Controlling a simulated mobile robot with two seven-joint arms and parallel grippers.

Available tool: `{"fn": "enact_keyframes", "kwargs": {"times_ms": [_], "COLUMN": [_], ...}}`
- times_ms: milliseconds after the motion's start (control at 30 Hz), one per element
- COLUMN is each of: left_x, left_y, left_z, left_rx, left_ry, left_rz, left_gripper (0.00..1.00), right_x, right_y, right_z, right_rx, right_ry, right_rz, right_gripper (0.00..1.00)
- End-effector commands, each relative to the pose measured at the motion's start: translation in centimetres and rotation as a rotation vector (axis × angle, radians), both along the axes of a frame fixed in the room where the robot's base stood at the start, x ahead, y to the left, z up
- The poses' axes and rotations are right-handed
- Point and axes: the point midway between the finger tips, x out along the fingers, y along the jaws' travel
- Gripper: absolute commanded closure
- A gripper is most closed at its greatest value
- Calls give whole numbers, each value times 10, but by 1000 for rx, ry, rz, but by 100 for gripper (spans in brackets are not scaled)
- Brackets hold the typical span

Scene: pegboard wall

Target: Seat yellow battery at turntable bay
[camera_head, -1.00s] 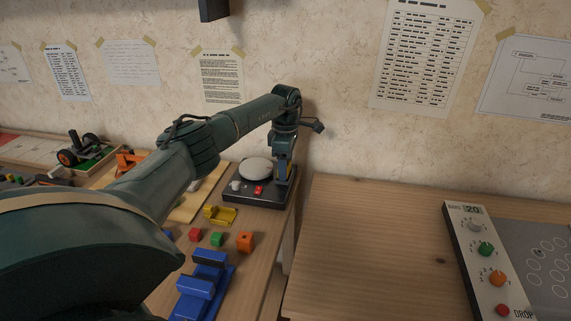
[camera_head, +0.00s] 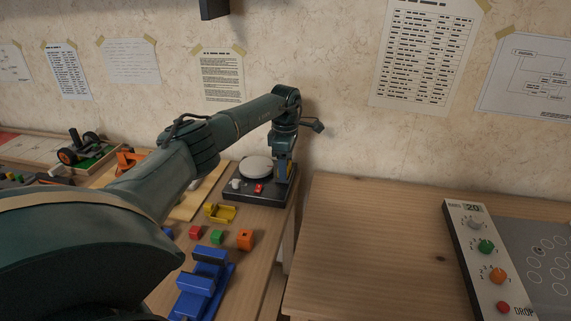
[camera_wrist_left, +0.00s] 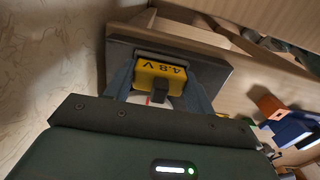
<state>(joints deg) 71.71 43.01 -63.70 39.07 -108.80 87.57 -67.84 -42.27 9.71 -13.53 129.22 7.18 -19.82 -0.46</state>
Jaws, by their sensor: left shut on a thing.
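The yellow battery (camera_wrist_left: 165,75), marked 4.8 V, shows in the left wrist view between the fingers of my left gripper (camera_wrist_left: 160,85). The gripper is shut on it. In the head view my left gripper (camera_head: 282,172) points down over the right part of the turntable's dark base (camera_head: 243,196), and the battery cannot be made out there. The turntable's pale round disc (camera_head: 256,167) lies just left of the gripper. The bay is hidden by the gripper and battery, so I cannot tell how deep the battery sits. My right gripper is not in view.
A yellow cradle (camera_head: 219,213), red cube (camera_head: 196,233), green cube (camera_head: 217,237), orange block (camera_head: 245,239) and blue fixture (camera_head: 203,284) stand in front of the turntable. The wall is close behind. A bare wooden table (camera_head: 360,245) and control panel (camera_head: 484,265) are at right.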

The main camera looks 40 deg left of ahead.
Motion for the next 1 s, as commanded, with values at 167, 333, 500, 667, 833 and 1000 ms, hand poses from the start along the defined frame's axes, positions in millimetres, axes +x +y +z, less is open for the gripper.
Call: {"fn": "enact_keyframes", "kwargs": {"times_ms": [167, 333, 500, 667, 833, 1000], "left_x": [-3, -3, -3, -3, -3, -4], "left_y": [-2, -3, -3, -4, -5, -5], "left_z": [-13, -14, -14, -14, -14, -15], "left_rx": [0, 0, -1, -2, -4, -4], "left_ry": [17, 17, 17, 17, 20, 23], "left_rz": [0, -1, -1, -1, -1, -2], "left_gripper": [71, 71, 43, 30, 20, 33], "right_x": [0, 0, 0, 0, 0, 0], "right_y": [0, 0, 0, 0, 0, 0], "right_z": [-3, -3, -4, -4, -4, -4], "right_rx": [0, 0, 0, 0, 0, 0], "right_ry": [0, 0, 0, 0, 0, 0], "right_rz": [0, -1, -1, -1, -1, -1], "right_gripper": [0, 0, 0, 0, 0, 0]}}
